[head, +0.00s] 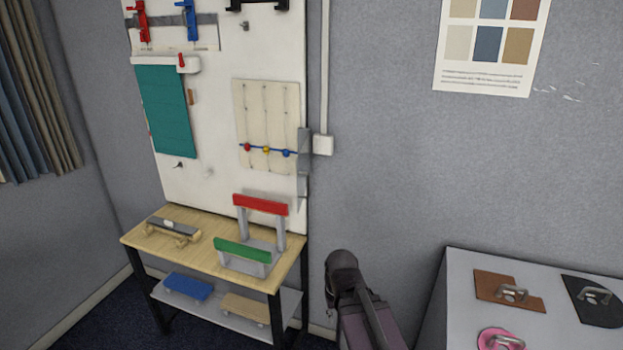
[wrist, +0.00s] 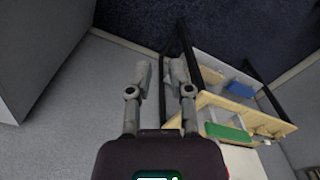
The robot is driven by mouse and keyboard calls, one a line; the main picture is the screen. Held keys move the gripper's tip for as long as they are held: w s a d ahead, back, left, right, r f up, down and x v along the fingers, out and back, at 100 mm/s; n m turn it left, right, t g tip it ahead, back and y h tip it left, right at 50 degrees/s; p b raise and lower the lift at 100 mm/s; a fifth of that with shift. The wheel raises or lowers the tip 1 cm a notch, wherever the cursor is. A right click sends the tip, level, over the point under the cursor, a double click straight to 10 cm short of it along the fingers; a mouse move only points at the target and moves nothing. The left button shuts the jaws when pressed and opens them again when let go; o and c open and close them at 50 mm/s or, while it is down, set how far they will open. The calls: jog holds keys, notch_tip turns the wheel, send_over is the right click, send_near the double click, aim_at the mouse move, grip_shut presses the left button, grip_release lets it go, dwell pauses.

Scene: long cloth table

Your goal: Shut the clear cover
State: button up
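I cannot make out a clear cover for certain in either view. A thin greyish flap (head: 304,160) sticks out at the right edge of the white upright board (head: 215,120) in the head view; I cannot tell whether it is the cover. My gripper (wrist: 161,72) shows in the wrist view with its two fingers apart and nothing between them. It is well away from the board, with the floor and wall beyond it. In the head view only part of my arm shows, low in the middle, and the fingertips cannot be seen there.
A wooden bench (head: 205,262) with a red-topped stand (head: 260,204) and a green-topped stand (head: 242,250) stands below the board. A grey table (head: 455,300) with handled plates is at right. A curtain (head: 35,100) hangs at left.

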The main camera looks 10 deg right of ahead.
jog(key=shift+w+a, duration=0.1)
jog(key=shift+w, duration=0.35)
grip_shut()
jog(key=w+r+m+t+y, duration=0.2)
jog(key=w+r+y, duration=0.15)
jog(key=w, duration=0.35)
jog(key=w+r+m+t+y, duration=0.1)
jog(key=w+r+t+y, duration=0.25)
jog(key=w, duration=0.25)
jog(key=w+d+r+m+t+y+p, duration=0.1)
jog(key=w+d+r+m+t+y, duration=0.2)
jog(key=w+d+r+m+t, duration=0.4)
jog(key=w+d+r+t, duration=0.1)
jog(key=w+d+r, duration=0.3)
jog(key=w+r, duration=0.1)
jog(key=shift+d+r+y, duration=0.25)
jog(key=shift+d+y, duration=0.15)
jog(key=shift+w+a+t, duration=0.1)
jog(key=shift+t, duration=0.15)
